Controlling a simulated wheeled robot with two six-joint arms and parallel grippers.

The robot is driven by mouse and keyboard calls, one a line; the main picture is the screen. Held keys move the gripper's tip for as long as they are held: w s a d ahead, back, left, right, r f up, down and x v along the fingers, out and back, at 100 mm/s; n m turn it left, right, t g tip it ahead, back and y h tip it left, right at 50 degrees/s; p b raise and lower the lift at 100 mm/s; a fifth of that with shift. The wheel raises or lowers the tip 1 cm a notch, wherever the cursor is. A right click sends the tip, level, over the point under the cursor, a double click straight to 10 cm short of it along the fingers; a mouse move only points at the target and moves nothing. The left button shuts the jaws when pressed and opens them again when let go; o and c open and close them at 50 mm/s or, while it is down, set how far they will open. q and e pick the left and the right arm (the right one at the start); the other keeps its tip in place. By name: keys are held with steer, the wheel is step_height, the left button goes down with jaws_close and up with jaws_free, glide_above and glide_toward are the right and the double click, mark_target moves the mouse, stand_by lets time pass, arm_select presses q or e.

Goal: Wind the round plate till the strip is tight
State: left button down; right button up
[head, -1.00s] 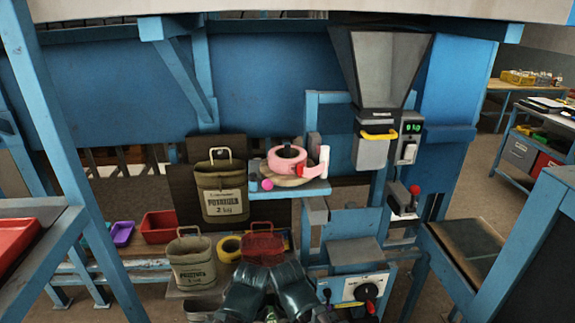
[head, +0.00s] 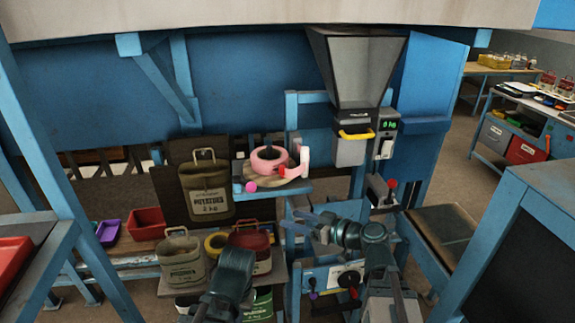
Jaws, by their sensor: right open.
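The round plate (head: 277,178) is a tan wooden disc on a small blue shelf, left of the hopper. A pink ring-shaped roll (head: 266,161) sits on it. A pale pink and white upright piece (head: 299,163) stands at the plate's right side. I cannot make out the strip or whether it is tight. My right gripper (head: 303,221) is open, its fingers pointing left below the shelf, apart from the plate. My left arm shows at the bottom centre, but I cannot make out its gripper.
A pink ball (head: 250,187) lies on the shelf (head: 290,189) at the left. A labelled sack (head: 207,190) stands left of it, another sack (head: 181,259) lower. A hopper (head: 360,70) with a yellow handle hangs at the right. A red-knobbed lever (head: 391,184) is below it.

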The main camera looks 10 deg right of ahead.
mark_target(285, 171)
steer(key=w+d+r+t+h, duration=0.1)
steer(key=w+d+r+t, duration=0.1)
steer(key=d+r+t, duration=0.4)
steer(key=shift+m+g, duration=0.4)
steer(key=shift+g, duration=0.4)
steer(key=x, duration=1.3)
steer(key=shift+w+d+r+p, duration=0.25)
steer(key=shift+w+d+p, duration=0.05)
steer(key=shift+d+p, duration=0.05)
jaws_close()
